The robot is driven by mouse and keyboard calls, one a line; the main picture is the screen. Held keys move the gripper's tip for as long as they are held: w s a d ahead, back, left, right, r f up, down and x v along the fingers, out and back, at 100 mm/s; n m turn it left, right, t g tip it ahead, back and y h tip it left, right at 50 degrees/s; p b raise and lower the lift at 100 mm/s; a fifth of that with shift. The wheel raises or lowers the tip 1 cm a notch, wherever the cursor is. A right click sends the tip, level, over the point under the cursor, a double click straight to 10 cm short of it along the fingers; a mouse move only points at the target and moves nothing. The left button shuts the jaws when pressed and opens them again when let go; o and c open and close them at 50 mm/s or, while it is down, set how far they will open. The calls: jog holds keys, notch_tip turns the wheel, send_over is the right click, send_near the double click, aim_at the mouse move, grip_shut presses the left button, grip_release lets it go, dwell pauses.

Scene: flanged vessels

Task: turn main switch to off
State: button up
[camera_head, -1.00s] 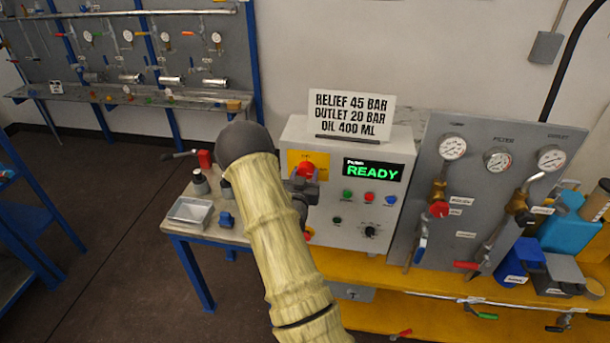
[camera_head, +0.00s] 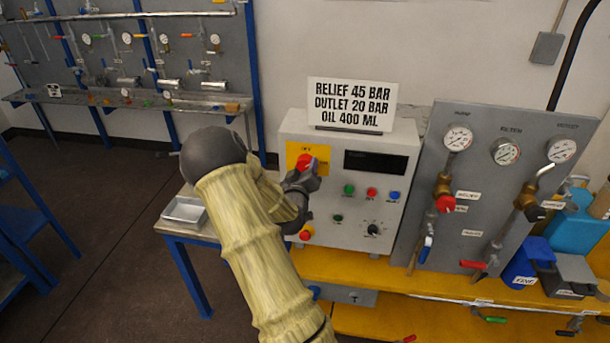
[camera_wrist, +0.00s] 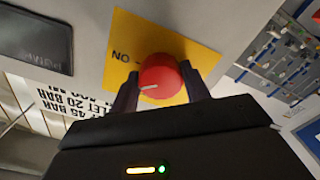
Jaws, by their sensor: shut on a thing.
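The main switch is a red round knob (camera_head: 306,162) on a yellow plate (camera_head: 297,150) at the upper left of a light grey control box (camera_head: 345,220). In the wrist view the red knob (camera_wrist: 161,78) has a white pointer line, and the plate (camera_wrist: 128,38) reads "ON" beside it. My gripper (camera_wrist: 162,92) is shut on the knob, with one dark finger on each side. In the head view my gripper (camera_head: 303,180) reaches the knob from the left. The display (camera_head: 375,162) on the box is dark.
Coloured buttons (camera_head: 371,192) and a small black dial (camera_head: 373,230) sit right of the knob. A sign (camera_head: 351,105) stands on the box. A gauge panel (camera_head: 480,190) is to the right. A metal tray (camera_head: 184,212) lies on the table to the left.

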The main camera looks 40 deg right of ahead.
jog(key=n+b, duration=0.2)
jog(key=n, duration=0.3)
jog(key=shift+n, duration=0.4)
jog(key=n+b, duration=0.1)
jog(key=n, duration=0.4)
jog(key=shift+r, duration=0.1)
jog(key=o, duration=1)
jog(key=shift+a, duration=0.1)
jog(key=shift+b+v, duration=7.2)
jog(key=shift+v, duration=1.4)
